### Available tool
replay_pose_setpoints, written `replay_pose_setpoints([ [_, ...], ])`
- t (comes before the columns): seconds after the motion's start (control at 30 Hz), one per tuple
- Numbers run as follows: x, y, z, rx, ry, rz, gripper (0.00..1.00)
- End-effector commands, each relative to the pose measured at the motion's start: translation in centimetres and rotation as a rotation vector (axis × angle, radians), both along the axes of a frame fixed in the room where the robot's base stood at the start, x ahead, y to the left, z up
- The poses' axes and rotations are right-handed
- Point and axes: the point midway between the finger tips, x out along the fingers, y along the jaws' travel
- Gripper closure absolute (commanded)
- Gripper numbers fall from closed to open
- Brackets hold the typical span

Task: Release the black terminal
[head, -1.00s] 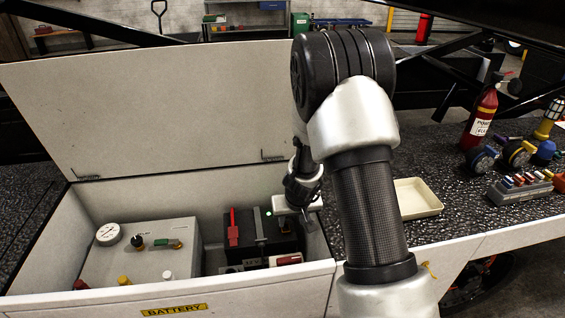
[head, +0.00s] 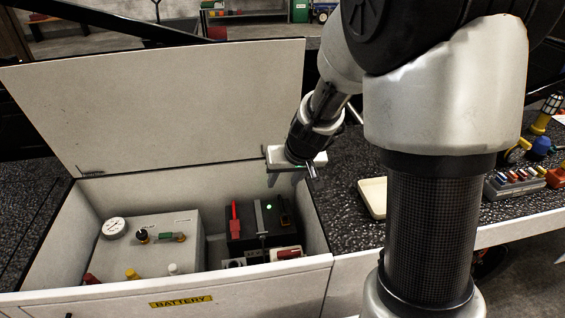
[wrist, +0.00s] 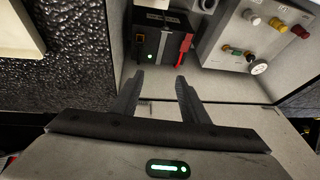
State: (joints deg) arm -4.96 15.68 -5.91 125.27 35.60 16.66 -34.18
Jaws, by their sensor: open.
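The black battery (head: 246,244) sits in the right part of the open white box. A red lever (head: 234,220) stands upright on its left side, and a grey upright bar (head: 260,218) is at its middle. A small dark part, apparently the black terminal (head: 285,211), is at its right side; its exact position is hard to tell. My gripper (head: 291,176) is open and empty, above the box's back right corner, apart from the battery. In the wrist view the battery (wrist: 152,53) lies beyond the open fingers (wrist: 160,78), with the red lever (wrist: 185,44) to the right.
A grey unit (head: 150,248) with a gauge (head: 114,228) and knobs fills the box's left part. The raised lid (head: 160,110) stands behind. A cream tray (head: 373,197) lies on the dark speckled deck to the right. A green light glows on the battery.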

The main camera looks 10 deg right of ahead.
Motion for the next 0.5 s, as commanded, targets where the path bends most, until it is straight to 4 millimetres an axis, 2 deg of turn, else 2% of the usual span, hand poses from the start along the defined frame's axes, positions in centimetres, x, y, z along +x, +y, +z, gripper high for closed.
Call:
replay_pose_setpoints([
  [0.03, -0.3, 0.1, 1.4, 0.007, -0.006, 0.002, 0.59],
  [0.2, -1.3, 0.5, 3.8, 0.019, -0.011, 0.013, 0.59],
  [0.5, -2.2, 0.7, 5.4, 0.027, -0.012, 0.019, 0.59],
])
